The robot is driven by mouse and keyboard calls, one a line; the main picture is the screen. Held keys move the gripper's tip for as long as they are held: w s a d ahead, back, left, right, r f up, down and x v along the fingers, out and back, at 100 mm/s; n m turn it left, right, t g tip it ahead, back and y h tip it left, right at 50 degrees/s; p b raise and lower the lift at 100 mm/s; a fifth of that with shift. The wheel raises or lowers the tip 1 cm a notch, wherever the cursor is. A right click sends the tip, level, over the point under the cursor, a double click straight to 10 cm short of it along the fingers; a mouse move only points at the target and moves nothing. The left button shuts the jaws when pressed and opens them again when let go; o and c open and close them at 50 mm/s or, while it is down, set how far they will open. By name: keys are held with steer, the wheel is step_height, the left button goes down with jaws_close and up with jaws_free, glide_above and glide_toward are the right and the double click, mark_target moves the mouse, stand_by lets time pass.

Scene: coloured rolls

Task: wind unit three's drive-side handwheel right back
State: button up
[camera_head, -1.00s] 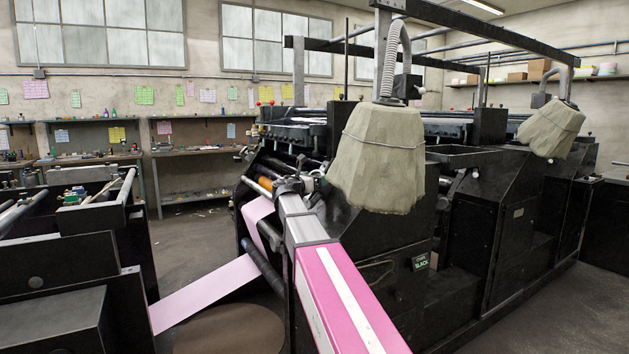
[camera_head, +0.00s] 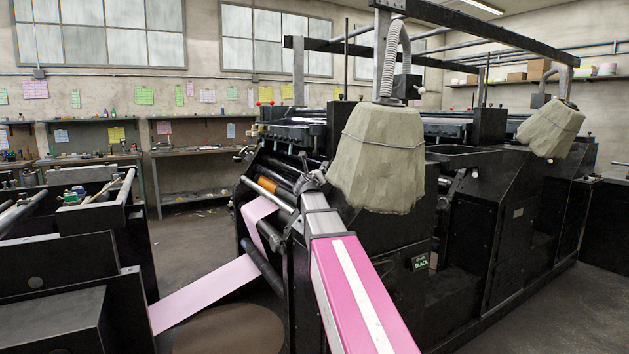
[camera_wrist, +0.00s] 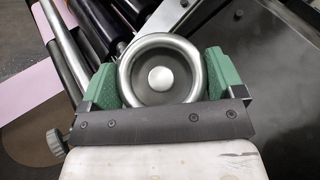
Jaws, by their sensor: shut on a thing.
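In the wrist view a round metal handwheel (camera_wrist: 192,54) with a pale hub sits between the two green fingers of my gripper (camera_wrist: 160,76). The fingers are shut on its rim from both sides. In the head view my pink and grey arm reaches to the near press unit (camera_head: 372,245), and the gripper (camera_head: 312,180) is small at its far end. The handwheel cannot be made out there. A plate on this unit reads "BLACK"; no unit number is legible.
A pink paper web (camera_head: 205,292) runs up from the left to rollers beside my gripper. A cloth-covered hood (camera_head: 378,160) hangs over the near unit, just right of my arm. Another press section (camera_head: 60,270) stands at the left. Open floor lies behind it.

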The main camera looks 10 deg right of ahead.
steer(key=shift+n+y, duration=0.6)
steer(key=shift+n, duration=0.1)
steer(key=o, duration=0.7)
steer(key=v, duration=1.1)
steer(key=shift+f, duration=0.15)
steer(key=shift+w, duration=0.1)
